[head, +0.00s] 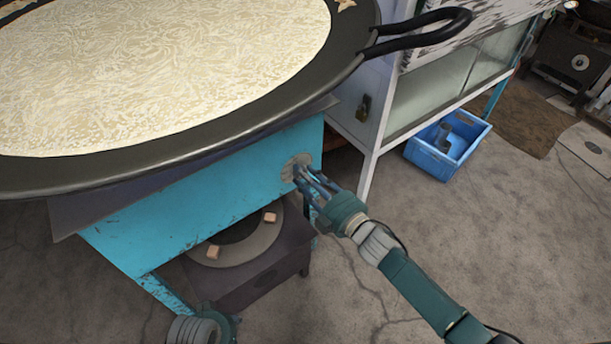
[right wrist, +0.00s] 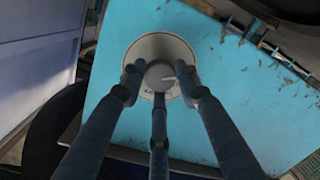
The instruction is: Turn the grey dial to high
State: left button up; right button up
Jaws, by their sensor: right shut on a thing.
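The grey dial (right wrist: 160,76) sits at the middle of a round pale plate (right wrist: 143,50) on the blue stove front. A light pointer mark shows on the dial's right side in the right wrist view; the lettering on the plate is too small to read. My right gripper (head: 299,172) has its three fingers closed around the dial, which they mostly hide in the head view. The plate also shows there (head: 288,168). Only a bit of my left wrist and gripper base (head: 222,324) shows at the bottom edge of the head view; its fingers are not visible.
A dark burner (head: 258,270) is below. A blue crate (head: 437,160) sits by a glass cabinet (head: 445,75). Floor at front right is clear.

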jog(key=shift+s+d+f, duration=0.1)
jog(key=shift+f, duration=0.25)
jog(key=o, duration=1.1)
jog(key=shift+o, duration=0.2)
jog(key=shift+r, duration=0.15)
jog(key=v, duration=1.2)
